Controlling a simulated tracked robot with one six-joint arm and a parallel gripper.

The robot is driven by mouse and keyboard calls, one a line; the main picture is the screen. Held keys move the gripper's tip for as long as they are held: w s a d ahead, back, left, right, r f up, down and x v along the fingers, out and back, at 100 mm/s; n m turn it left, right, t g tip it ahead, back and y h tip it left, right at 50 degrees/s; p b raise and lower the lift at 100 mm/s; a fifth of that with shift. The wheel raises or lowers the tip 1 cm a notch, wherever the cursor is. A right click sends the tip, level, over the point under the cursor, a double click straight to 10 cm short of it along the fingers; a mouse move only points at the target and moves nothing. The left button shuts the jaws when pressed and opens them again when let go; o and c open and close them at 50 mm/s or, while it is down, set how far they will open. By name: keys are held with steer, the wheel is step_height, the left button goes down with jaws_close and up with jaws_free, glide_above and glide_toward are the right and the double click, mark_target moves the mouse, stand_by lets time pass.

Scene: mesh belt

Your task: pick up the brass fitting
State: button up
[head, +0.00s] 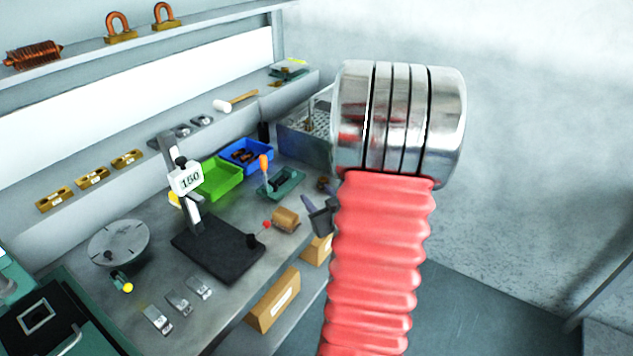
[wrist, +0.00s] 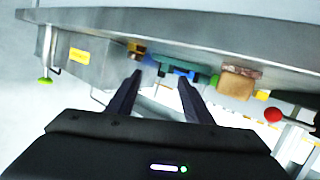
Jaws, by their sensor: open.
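A small brownish, brass-coloured piece (head: 324,184) lies on the bench just above my gripper in the head view; it may be the brass fitting, but it is too small to be sure. A similar brass-coloured spot (wrist: 136,47) shows beyond the left finger in the wrist view. My gripper (wrist: 160,78) is open and empty, its two dark fingers pointing toward the bench edge. In the head view my gripper (head: 318,212) is partly hidden by my red-sleeved arm.
The bench holds a teal tray (head: 281,183), green bin (head: 222,178), blue bin (head: 247,154), black-based stand (head: 218,246) and brown block (head: 286,220). A metal tank (head: 303,145) stands behind. Brass blocks (head: 92,180) sit on the left ledge. Open floor lies right.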

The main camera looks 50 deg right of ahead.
steer(key=m+t+h, duration=0.1)
steer(key=m+t, duration=0.1)
glide_toward(323, 179)
steer(key=v, duration=0.3)
steer(key=shift+s+a+f, duration=0.3)
steer(key=shift+s, duration=0.1)
steer(key=shift+w, duration=0.1)
steer(key=x, duration=0.8)
steer(key=shift+w+d, duration=0.2)
steer(key=shift+x, duration=2.6)
steer(key=shift+r, duration=0.2)
steer(key=shift+c, duration=0.5)
